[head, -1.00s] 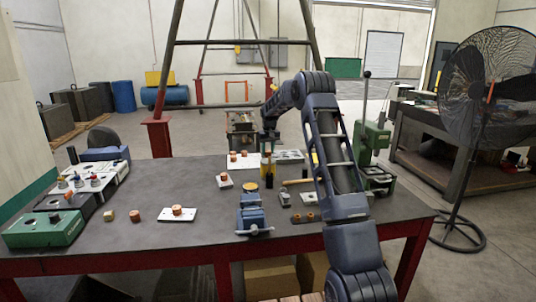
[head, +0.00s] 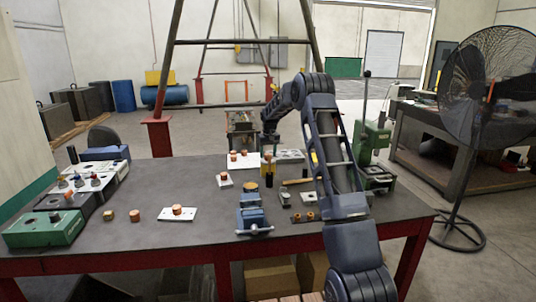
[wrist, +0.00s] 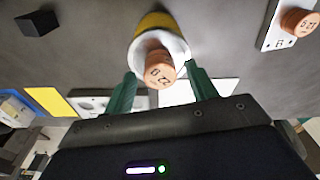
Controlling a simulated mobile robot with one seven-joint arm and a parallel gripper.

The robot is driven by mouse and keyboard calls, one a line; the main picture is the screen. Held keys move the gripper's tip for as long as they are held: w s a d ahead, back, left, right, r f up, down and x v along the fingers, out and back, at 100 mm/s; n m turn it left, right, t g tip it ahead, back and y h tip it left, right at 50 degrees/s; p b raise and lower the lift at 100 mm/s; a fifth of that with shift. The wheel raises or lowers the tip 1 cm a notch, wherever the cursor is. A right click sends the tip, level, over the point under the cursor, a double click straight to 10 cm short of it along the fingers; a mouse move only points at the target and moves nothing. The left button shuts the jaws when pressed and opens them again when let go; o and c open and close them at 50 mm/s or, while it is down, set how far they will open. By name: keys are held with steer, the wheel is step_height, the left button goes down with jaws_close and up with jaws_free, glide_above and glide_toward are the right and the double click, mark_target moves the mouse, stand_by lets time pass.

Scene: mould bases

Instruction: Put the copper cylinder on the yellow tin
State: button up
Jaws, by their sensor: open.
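In the wrist view the yellow tin (wrist: 153,20), with a pale rim, stands under my gripper (wrist: 162,75). A copper cylinder (wrist: 158,68) with markings on its end face appears to stand on top of the tin. It lies between my two green fingers, with a gap visible on both sides. My gripper is open.
Another copper cylinder (wrist: 299,19) stands on a white plate at the upper right of the wrist view. In the head view a blue vise (head: 252,218) is near the front edge and a green box (head: 44,229) at the left. The table's front middle-left has free room.

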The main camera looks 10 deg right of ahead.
step_height(320, 180, up, 12)
steer(key=s, duration=0.1)
steer(key=s+d+r, duration=0.2)
steer(key=s+r, duration=0.8)
steer(key=s, duration=0.4)
steer(key=s+d+r+m+t, duration=0.1)
steer(key=s+r, duration=0.1)
steer(key=s, duration=0.7)
steer(key=s+d+r+t, duration=0.1)
steer(key=s+r, duration=0.2)
steer(key=s, duration=0.5)
steer(key=s+d+f, duration=0.1)
steer(key=s+f, duration=0.2)
steer(key=s, duration=0.7)
steer(key=s+d+f+m, duration=0.1)
steer(key=s+f, duration=0.2)
steer(key=s, duration=0.7)
steer(key=s+d+f+t, duration=0.1)
steer(key=s+f, duration=0.2)
steer(key=s, duration=0.8)
steer(key=shift+f+m, duration=0.15)
steer(key=shift+m, duration=0.15)
